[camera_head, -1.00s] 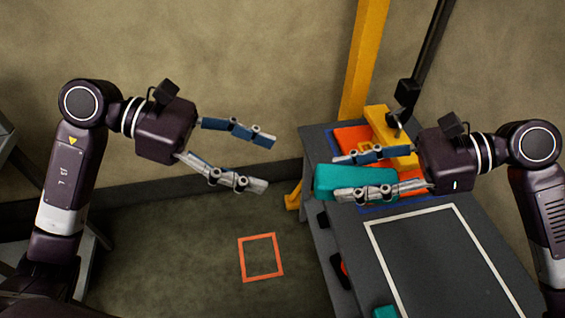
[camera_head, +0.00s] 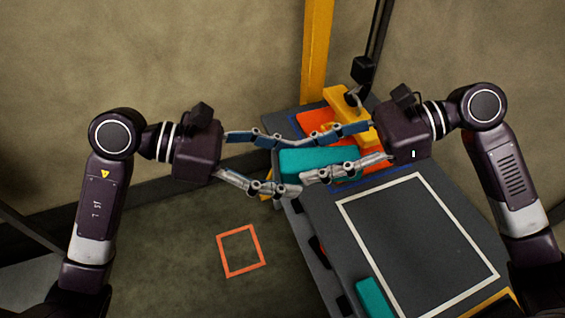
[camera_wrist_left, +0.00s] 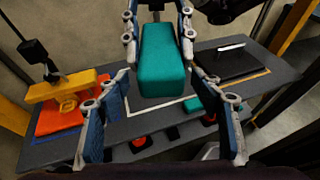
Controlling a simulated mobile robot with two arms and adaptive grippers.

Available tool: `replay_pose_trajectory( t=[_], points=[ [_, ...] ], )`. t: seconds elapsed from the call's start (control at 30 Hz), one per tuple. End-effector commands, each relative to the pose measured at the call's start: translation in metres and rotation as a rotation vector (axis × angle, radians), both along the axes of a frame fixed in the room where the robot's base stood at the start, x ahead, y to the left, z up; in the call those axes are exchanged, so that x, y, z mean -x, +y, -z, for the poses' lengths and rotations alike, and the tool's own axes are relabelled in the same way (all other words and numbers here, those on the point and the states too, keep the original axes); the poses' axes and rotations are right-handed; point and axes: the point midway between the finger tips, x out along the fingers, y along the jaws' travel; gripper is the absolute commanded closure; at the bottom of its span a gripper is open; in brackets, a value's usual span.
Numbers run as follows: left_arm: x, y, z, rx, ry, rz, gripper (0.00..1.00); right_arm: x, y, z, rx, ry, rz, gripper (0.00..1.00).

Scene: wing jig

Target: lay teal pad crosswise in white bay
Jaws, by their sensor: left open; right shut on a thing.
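A teal pad (camera_head: 312,161) is held by my right gripper (camera_head: 312,158), whose fingers lie along its two sides. It also shows in the left wrist view (camera_wrist_left: 162,62), with one end facing my left gripper. My left gripper (camera_head: 289,165) is open, its fingertips beside the pad's left end in the head view; whether they touch it I cannot tell. The white bay (camera_head: 415,235) is a white-outlined rectangle on the dark table, bare, to the right and front of the held pad. A second teal pad (camera_head: 374,298) lies at the table's front left, outside the outline.
Orange and yellow parts (camera_head: 345,108) sit on the table's back area, behind the pad. A yellow post (camera_head: 316,50) rises behind. An orange square outline (camera_head: 240,250) marks the floor left of the table. The bay's surface is clear.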

Motion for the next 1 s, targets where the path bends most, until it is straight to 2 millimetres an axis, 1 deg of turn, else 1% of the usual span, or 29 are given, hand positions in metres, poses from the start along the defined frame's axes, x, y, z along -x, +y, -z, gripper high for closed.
replay_pose_trajectory(
  t=[0.07,0.47,0.57,0.6,0.7,0.77,1.0],
  points=[
    [0.0,0.0002,0.0001,0.0,0.0,0.0,0.4,0.0,0.0001,-0.0002,0.0,0.0,0.0,0.85],
    [0.0011,-0.0003,0.0,0.0,0.001,0.004,0.84,-0.0003,0.0002,-0.0002,-0.001,0.0,0.001,0.85],
    [0.0011,-0.0004,-0.0002,0.001,0.0,0.004,0.85,0.0001,0.0004,-0.0003,-0.001,0.0,0.0,0.85],
    [0.0011,-0.0005,-0.0003,0.001,-0.001,0.004,0.85,0.0003,0.0005,-0.0003,-0.002,0.001,-0.001,0.59],
    [0.001,-0.0006,-0.0005,0.002,-0.001,0.004,0.85,0.0004,0.0007,-0.0005,-0.002,0.001,-0.001,0.48],
    [0.001,-0.0006,-0.0004,0.002,-0.001,0.004,0.85,0.0004,0.0007,-0.0004,-0.002,0.001,-0.001,0.41],
    [0.0004,0.0,-0.0003,0.001,0.0,0.002,0.85,0.0001,0.0002,-0.0001,-0.001,0.0,0.0,0.41]
  ],
)
